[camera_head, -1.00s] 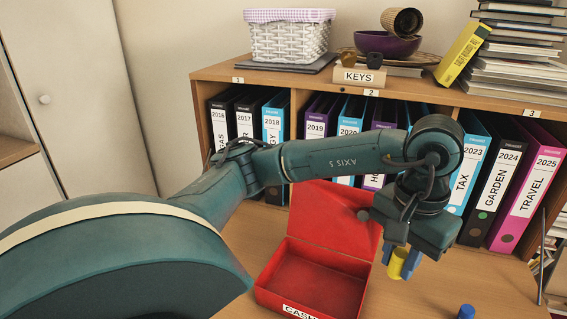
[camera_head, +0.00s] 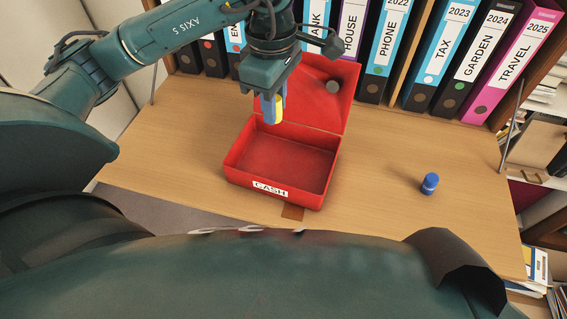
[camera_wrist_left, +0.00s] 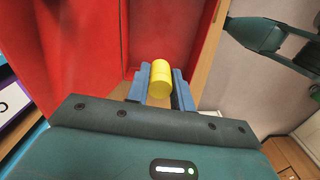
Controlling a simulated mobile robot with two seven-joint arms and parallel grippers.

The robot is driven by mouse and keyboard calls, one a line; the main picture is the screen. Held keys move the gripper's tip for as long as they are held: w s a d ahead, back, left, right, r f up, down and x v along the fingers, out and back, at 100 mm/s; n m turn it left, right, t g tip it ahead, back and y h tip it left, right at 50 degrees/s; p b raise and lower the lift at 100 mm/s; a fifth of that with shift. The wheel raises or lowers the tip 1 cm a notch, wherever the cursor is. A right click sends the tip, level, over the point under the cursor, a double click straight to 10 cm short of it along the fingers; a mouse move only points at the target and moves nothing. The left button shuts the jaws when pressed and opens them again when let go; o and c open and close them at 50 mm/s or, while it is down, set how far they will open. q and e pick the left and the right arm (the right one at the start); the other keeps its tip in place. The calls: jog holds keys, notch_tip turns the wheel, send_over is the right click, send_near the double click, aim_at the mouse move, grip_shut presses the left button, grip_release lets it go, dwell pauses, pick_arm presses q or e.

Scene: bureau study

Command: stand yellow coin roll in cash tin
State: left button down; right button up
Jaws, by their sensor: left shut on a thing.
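The yellow coin roll (camera_wrist_left: 160,78) is held upright between the blue fingers of my left gripper (camera_wrist_left: 160,88). In the head view the left gripper (camera_head: 272,109) points down, and the yellow roll (camera_head: 278,110) shows between its fingers at the back left of the cash tin. The red cash tin (camera_head: 230,167) stands open on the desk with its lid (camera_head: 318,95) raised at the back. The tin's floor looks empty. The roll is above the tin's back edge; its exact height is hard to tell. My right gripper is not in view.
A blue coin roll (camera_head: 430,184) stands on the desk (camera_head: 385,150) to the right of the tin. A row of binders (camera_head: 435,50) lines the back. The desk between tin and blue roll is clear.

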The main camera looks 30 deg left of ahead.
pick_arm(q)
jog(key=n, duration=0.4)
jog(key=shift+s+a+f+n, duration=0.1)
jog(key=shift+a+f+n, duration=0.2)
jog(key=shift+n, duration=0.1)
jog(key=n, duration=0.7)
jog(key=shift+s+a+f, duration=0.1)
jog(key=shift+a+f, duration=0.15)
jog(key=shift+f, duration=0.15)
jog(key=shift+s+a+f+n+b, duration=0.1)
jog(key=shift+a+f+n, duration=0.15)
jog(key=shift+f+n, duration=1.95)
jog(key=shift+s+a+f+n+b, duration=0.1)
jog(key=shift+a+f+n+b, duration=0.1)
jog(key=shift+f+n, duration=1.95)
jog(key=shift+a+f+n+b, duration=0.1)
jog(key=shift+a+f+n, duration=0.15)
jog(key=shift+f+n, duration=1.95)
jog(key=c, duration=1.2)
grip_release()
jog(key=shift+r+n, duration=0.65)
jog(key=shift+r, duration=0.1)
notch_tip(320, 180, up, 12)
jog(key=p, duration=0.1)
